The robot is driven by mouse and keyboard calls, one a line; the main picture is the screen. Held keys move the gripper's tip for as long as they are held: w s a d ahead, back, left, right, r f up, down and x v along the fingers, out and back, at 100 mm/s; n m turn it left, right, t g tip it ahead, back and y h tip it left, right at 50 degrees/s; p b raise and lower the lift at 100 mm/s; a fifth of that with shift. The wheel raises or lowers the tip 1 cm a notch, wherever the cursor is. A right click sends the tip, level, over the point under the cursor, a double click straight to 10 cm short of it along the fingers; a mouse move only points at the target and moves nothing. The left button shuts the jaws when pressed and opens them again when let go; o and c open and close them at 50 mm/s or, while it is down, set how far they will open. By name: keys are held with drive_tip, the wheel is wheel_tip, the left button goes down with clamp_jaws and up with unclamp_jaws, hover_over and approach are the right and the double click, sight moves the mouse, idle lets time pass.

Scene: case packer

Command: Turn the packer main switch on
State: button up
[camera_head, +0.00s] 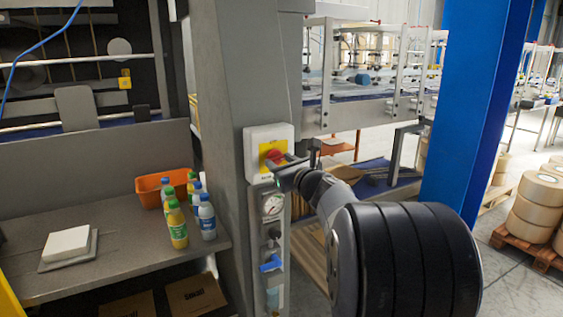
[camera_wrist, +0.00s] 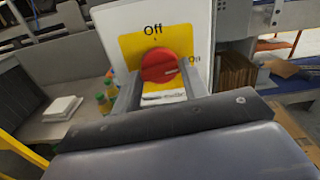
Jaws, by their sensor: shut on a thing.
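The packer main switch is a red rotary knob (camera_wrist: 166,65) on a yellow plate (camera_wrist: 131,46), fixed to a white box (camera_head: 255,136) on the grey machine post. In the wrist view "Off" is printed above the knob and "On" to its right. A pale mark shows on the knob's right side, towards "On". My gripper (camera_wrist: 160,74) has one finger on each side of the knob and is shut on it. In the head view my gripper (camera_head: 287,168) reaches the box from the right and partly covers the knob (camera_head: 275,156).
Below the box are a gauge (camera_head: 273,204) and a blue valve (camera_head: 270,264). Left is a grey shelf (camera_head: 130,255) with several bottles (camera_head: 177,226), an orange bin (camera_head: 149,187) and a white block (camera_head: 67,243). A blue post (camera_head: 475,100) stands right of my arm.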

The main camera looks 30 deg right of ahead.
drive_tip(key=shift+m, duration=0.6)
drive_tip(key=o, duration=1)
drive_tip(key=shift+c, duration=0.2)
drive_tip(key=shift+s, duration=0.15)
drive_tip(key=s+b, duration=0.1)
drive_tip(key=s, duration=0.9)
drive_tip(key=shift+s+d, duration=0.2)
drive_tip(key=shift+s, duration=0.1)
drive_tip(key=shift+w, duration=0.15)
drive_tip(key=w, duration=0.5)
drive_tip(key=w+p, duration=0.1)
drive_tip(key=w, duration=0.4)
drive_tip(key=shift+w+a, duration=0.2)
drive_tip(key=shift+w, duration=0.1)
